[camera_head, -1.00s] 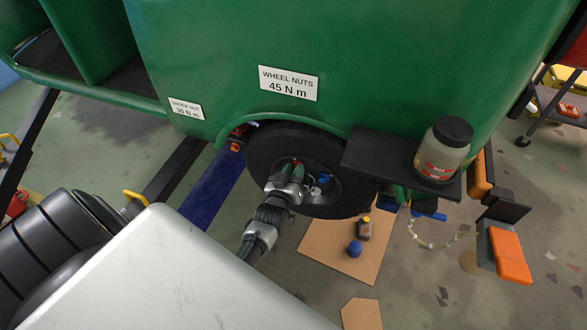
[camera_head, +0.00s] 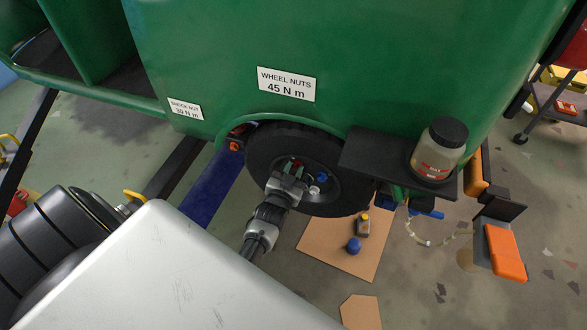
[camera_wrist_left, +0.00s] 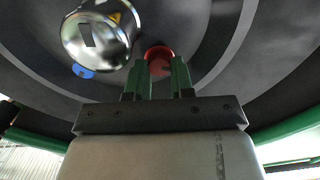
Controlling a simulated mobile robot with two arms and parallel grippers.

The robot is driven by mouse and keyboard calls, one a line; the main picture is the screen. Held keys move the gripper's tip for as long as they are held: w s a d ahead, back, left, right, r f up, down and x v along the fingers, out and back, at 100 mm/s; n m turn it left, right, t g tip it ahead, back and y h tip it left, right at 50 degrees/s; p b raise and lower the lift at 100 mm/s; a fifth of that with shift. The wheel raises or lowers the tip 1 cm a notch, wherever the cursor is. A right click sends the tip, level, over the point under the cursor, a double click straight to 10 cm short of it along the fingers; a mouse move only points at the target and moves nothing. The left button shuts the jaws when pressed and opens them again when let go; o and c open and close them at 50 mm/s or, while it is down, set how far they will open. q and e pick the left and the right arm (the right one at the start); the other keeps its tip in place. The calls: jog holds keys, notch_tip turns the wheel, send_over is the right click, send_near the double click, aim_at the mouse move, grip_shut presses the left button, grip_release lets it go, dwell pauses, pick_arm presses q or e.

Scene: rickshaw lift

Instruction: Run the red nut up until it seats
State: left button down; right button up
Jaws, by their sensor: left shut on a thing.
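The red nut (camera_wrist_left: 159,58) sits against the dark wheel face, between the green fingertips of my left gripper (camera_wrist_left: 158,80). In the head view a bit of the red nut (camera_head: 298,163) shows just beyond the fingertips. My left gripper (camera_head: 290,179) reaches to the wheel (camera_head: 262,155) and is shut on the red nut. A blue nut (camera_wrist_left: 83,71) is to its left in the wrist view, partly behind the shiny hub (camera_wrist_left: 97,38). The fingers hide part of the red nut, and its thread is not visible. My right gripper is not in view.
The green body (camera_head: 210,60) overhangs the wheel, with a "WHEEL NUTS 45 N m" label (camera_head: 287,84). A dark shelf (camera_head: 370,155) holds a jar (camera_head: 439,150) right of the wheel. Cardboard (camera_head: 325,250) on the floor carries a small bottle (camera_head: 363,224) and a blue item (camera_head: 353,245).

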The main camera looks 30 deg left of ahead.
pick_arm(q)
jog(key=shift+s+d+f, duration=0.1)
jog(key=shift+s+f, duration=0.1)
jog(key=shift+f, duration=0.15)
jog(key=c, duration=1.3)
grip_release()
jog(key=shift+o, duration=0.3)
jog(key=shift+r, duration=0.2)
jog(key=v, duration=1)
jog(key=shift+s, duration=0.35)
jog(key=shift+d, duration=0.15)
